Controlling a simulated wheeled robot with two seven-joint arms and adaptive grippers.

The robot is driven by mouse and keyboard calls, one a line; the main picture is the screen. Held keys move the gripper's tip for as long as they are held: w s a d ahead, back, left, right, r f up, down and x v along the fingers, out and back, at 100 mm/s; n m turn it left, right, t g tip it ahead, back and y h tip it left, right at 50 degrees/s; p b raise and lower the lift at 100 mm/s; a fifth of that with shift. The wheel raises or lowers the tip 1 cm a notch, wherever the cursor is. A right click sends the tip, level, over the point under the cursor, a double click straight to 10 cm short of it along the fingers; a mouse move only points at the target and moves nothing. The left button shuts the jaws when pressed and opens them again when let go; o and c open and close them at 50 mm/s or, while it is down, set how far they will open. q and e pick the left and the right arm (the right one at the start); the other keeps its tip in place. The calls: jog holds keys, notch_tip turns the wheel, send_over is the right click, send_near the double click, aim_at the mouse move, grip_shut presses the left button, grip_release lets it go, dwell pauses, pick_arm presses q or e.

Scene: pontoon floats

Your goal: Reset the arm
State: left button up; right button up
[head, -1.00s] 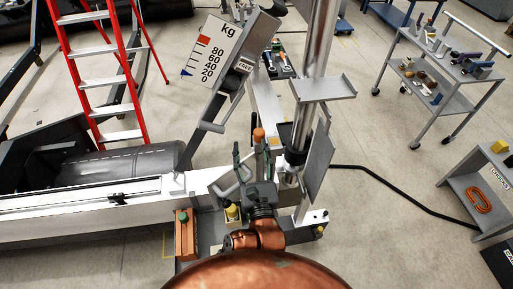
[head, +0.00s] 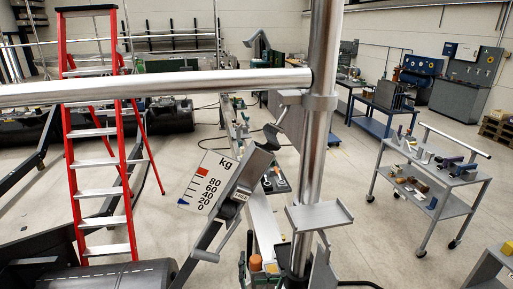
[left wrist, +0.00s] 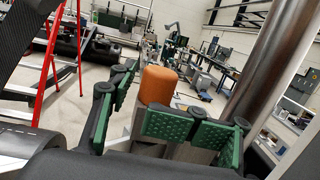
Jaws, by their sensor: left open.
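My left gripper (head: 246,262) shows at the bottom edge of the head view, low beside the steel column (head: 318,150). Only its dark and green finger parts show there. In the left wrist view the green-padded fingers of the gripper (left wrist: 150,108) are spread apart. An orange knob (left wrist: 158,86) stands upright in the gap between them; I cannot tell whether a pad touches it. The orange knob (head: 254,264) also shows in the head view, right by the fingers. My right gripper is in no view.
A lever with a kg scale plate (head: 207,183) slants beside the column. A horizontal pipe (head: 150,88) crosses in front at upper left. A red ladder (head: 95,150) stands at left and a grey tool cart (head: 430,180) at right. Floor between column and cart is clear.

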aim_at(259, 268)
pick_arm(q)
jog(key=shift+s+d+r, duration=0.15)
jog(key=shift+r, duration=0.45)
jog(key=shift+s+r, duration=0.1)
jog(key=shift+s, duration=0.15)
jog(key=shift+d, duration=0.2)
jog(key=shift+w+f, duration=0.15)
jog(key=shift+f, duration=0.1)
jog(key=s, duration=0.1)
jog(key=s+f, duration=0.1)
jog(key=s, duration=0.1)
jog(key=shift+d+f+b, duration=0.1)
jog(key=shift+b, duration=0.25)
jog(key=shift+s, duration=0.5)
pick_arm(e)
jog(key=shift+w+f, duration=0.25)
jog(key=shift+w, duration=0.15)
pick_arm(q)
jog(key=shift+f, duration=0.1)
